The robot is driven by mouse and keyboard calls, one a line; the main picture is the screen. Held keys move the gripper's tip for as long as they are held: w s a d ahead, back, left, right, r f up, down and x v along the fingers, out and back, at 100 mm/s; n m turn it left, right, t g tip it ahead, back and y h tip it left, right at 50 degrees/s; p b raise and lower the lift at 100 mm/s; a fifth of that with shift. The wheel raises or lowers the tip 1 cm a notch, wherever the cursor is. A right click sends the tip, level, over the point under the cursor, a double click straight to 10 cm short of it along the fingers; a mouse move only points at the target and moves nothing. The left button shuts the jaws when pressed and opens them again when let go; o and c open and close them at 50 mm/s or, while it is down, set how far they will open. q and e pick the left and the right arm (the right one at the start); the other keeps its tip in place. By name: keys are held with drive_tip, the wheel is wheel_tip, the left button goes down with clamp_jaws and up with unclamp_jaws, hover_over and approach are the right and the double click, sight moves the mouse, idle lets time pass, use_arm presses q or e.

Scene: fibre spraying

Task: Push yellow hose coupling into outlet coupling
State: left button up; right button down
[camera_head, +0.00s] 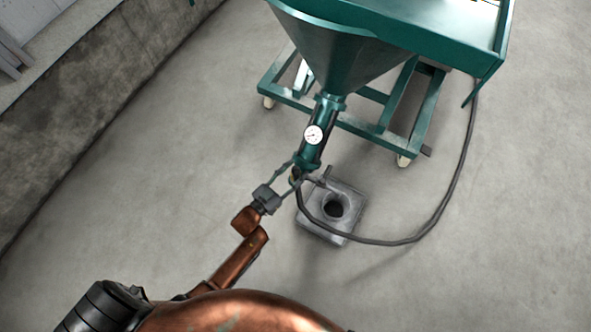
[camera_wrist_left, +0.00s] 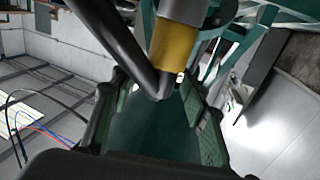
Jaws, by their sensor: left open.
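The yellow hose coupling (camera_wrist_left: 174,46) shows at the top centre of the left wrist view, with a grey cylindrical part (camera_wrist_left: 186,9) at its upper end. In the head view it is mostly hidden at the lower end of the green pump tube (camera_head: 308,150), where the outlet is. I cannot tell whether the couplings are fully joined. My left gripper (camera_head: 296,172) is open, its fingers spread around the coupling area below the tube. In the left wrist view its green-padded fingers (camera_wrist_left: 158,88) are apart, with the coupling between and beyond the tips. My right gripper is not in view.
A dark hose (camera_head: 405,242) loops from the coupling area across the floor to the green machine frame (camera_head: 380,135). The funnel hopper (camera_head: 345,55) stands above the tube. A grey block with a round hole (camera_head: 318,228) sits just right of my gripper. The floor at left is clear.

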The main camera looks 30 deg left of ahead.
use_arm(q)
drive_tip(key=v, duration=1.1)
drive_tip(key=shift+s, duration=0.35)
drive_tip(key=shift+a, duration=0.1)
